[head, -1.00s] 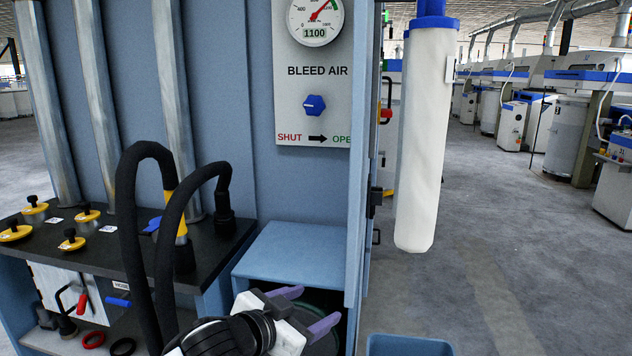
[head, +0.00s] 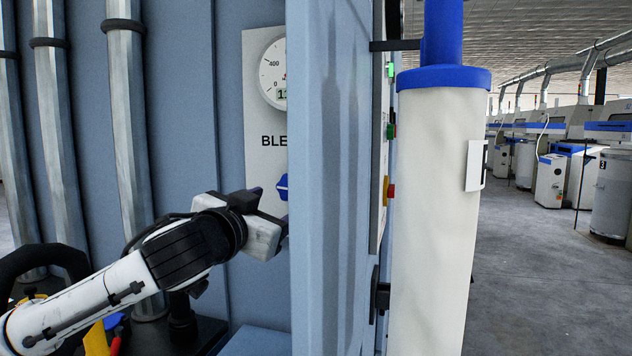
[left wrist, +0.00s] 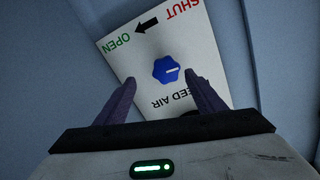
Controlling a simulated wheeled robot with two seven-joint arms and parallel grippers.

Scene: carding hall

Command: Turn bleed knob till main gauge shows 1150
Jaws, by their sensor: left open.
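The blue bleed knob (head: 282,187) is partly hidden by a cabinet edge in the head view. In the left wrist view the knob (left wrist: 166,70) shows whole, with a white mark, and its panel (left wrist: 205,50) looks upside down. My left gripper (left wrist: 160,78) is open, its purple fingers on either side of the knob in that view; I cannot tell whether they touch it. In the head view the left gripper (head: 268,212) is just below the knob, its fingers mostly hidden. The main gauge (head: 271,75) is cut off by the edge, so its reading is hidden. My right gripper is not in view.
The blue cabinet edge (head: 328,180) stands close to the right of my left gripper. A white cylinder with a blue top (head: 430,210) hangs beyond it. Metal pipes (head: 128,130) run up the wall at left. Open floor (head: 540,290) lies at right.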

